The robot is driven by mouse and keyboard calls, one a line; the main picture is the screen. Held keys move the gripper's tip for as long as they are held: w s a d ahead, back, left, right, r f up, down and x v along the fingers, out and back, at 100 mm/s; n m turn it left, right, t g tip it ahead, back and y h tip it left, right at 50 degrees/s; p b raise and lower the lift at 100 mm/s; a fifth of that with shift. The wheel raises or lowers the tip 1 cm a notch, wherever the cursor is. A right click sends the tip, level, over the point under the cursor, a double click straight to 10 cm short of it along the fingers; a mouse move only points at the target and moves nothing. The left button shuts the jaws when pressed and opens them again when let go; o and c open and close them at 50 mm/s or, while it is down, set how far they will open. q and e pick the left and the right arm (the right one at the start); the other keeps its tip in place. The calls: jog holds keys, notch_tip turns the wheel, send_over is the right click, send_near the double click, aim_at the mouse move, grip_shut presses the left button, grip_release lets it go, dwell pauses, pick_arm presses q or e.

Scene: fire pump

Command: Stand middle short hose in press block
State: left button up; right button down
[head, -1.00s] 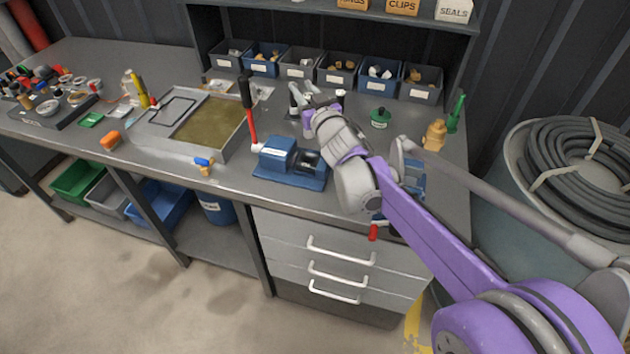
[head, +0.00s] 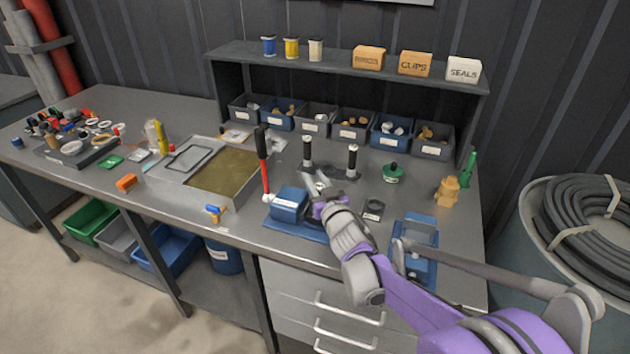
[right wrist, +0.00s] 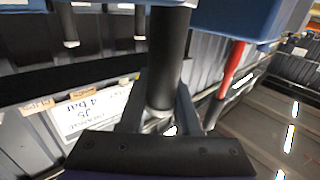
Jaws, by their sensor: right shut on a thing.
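The blue press block (head: 290,204) stands on its blue base near the bench's front edge. My right gripper (head: 318,188) is just right of it and above the base. In the right wrist view my right gripper (right wrist: 163,88) is shut on a black short hose (right wrist: 172,55) with a bright metal end between the fingers. The hose's far end is beside the blue press block (right wrist: 245,14); whether it is in the block I cannot tell. Two other short hoses, left (head: 307,150) and right (head: 352,161), stand upright behind. My left gripper is out of view.
A red lever with a black grip (head: 265,165) rises at the press block's left. A shallow tray (head: 165,178) lies further left. A dark ring block (head: 373,209) and a blue fixture (head: 418,235) lie to the right. Parts bins (head: 352,132) line the back.

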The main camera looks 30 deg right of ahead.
jog(key=c, duration=0.6)
grip_release()
jog(key=shift+f, duration=0.1)
jog(key=shift+r, duration=0.25)
jog(key=s+a, duration=0.2)
jog(key=s, duration=1)
jog(key=s+a+f+n+g+y, duration=0.1)
jog(key=s+a+f+g, duration=0.5)
jog(key=s+f, duration=0.2)
jog(key=s+a+f+g+y, duration=0.1)
jog(key=s+a+f+g, duration=0.5)
jog(key=s, duration=0.7)
notch_tip(320, 180, down, 2)
jog(key=shift+a+f+n+g+y, duration=0.15)
jog(key=shift+a+n+g+y, duration=0.25)
jog(key=shift+a, duration=0.4)
